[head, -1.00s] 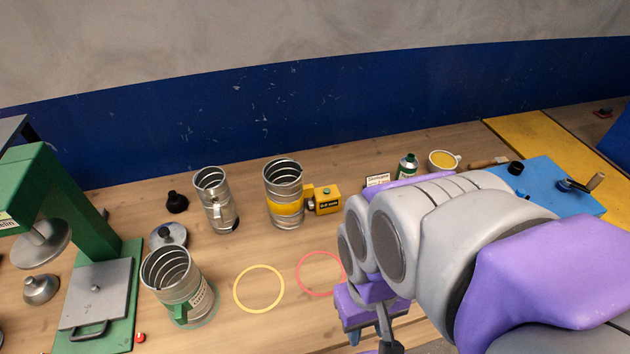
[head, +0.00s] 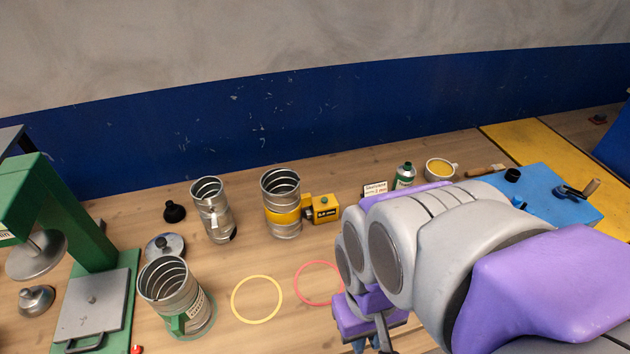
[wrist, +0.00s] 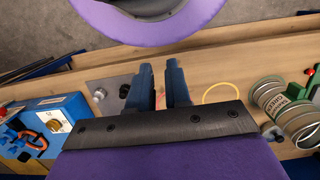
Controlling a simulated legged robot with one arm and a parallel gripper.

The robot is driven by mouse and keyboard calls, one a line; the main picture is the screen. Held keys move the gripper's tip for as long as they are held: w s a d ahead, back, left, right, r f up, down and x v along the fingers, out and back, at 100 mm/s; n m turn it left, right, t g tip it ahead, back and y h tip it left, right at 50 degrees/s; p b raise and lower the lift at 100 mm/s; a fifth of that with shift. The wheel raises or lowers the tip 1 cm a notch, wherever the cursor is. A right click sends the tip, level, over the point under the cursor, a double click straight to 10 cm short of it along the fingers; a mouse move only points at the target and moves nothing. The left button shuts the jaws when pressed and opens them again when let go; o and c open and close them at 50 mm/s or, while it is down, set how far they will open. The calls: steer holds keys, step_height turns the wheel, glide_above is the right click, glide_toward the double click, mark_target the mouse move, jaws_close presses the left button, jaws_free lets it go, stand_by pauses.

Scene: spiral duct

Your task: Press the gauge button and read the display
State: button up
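The gauge (head: 325,209) is a small yellow box with a dark display on its front. It sits at the right side of a yellow-banded spiral duct piece (head: 282,222) standing upright on the bench. The display text is too small to read surely, and I cannot clearly make out the button. My gripper (wrist: 161,84) shows two dark blue fingers with a gap between them and nothing held. In the head view my arm fills the lower right, and the gripper is low in the picture, partly cut off, in front of and apart from the gauge.
A plain duct piece (head: 213,212) and a green-based one (head: 172,290) stand to the left, near a green press (head: 75,220). Yellow (head: 257,299) and red (head: 312,284) rings mark the bench. A small sign (head: 375,190), green can (head: 404,175) and yellow cup (head: 440,169) stand behind my arm.

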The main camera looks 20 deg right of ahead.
jaws_close()
stand_by(1.4)
